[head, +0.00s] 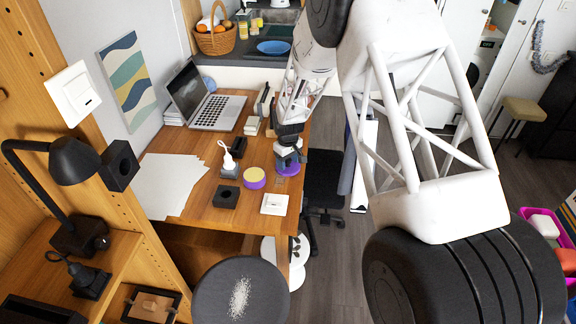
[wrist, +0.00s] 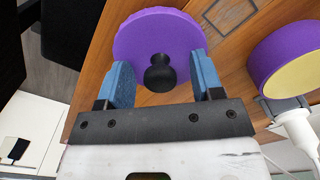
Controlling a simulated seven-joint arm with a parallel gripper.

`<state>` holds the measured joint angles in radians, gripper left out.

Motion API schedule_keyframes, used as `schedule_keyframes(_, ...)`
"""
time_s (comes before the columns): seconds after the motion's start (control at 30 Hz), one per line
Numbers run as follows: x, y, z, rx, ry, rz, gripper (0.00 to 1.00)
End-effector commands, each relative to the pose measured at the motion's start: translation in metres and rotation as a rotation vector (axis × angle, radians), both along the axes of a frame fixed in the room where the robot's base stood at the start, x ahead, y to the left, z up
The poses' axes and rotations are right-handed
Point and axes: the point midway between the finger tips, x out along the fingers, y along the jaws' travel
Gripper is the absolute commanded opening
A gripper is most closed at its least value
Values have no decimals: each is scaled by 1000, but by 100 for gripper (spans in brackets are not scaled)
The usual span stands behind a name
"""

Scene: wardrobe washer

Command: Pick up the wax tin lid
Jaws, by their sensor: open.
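The wax tin lid is a purple disc (wrist: 140,38) with a black knob (wrist: 160,73) on its top. It lies on the wooden desk; in the head view its purple edge (head: 287,170) shows beneath my gripper (head: 288,150), which hides most of it. In the wrist view my gripper (wrist: 161,72) is open, with one blue finger on each side of the knob and small gaps between. A round tin (wrist: 285,60), purple with a pale yellow face, is apart from the lid. The tin also shows left of my gripper in the head view (head: 254,178).
A black square block (head: 225,197), a white square plate (head: 274,204) and a white-topped object (head: 228,162) stand near the tin. White paper sheets (head: 165,186) and a laptop (head: 205,105) take up the desk's left and back.

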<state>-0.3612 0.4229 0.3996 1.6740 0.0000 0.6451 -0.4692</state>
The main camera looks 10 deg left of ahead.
Motion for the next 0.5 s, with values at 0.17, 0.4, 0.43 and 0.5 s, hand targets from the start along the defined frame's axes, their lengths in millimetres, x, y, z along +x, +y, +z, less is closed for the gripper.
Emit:
schedule_keyframes(0.17, 0, 0, 0, 0, 0, 0, 59)
schedule_keyframes(0.4, 0, 0, 0, 0, 0, 0, 22)
schedule_keyframes(0.43, 0, 0, 0, 0, 0, 0, 18)
schedule_keyframes(0.5, 0, 0, 0, 0, 0, 0, 8)
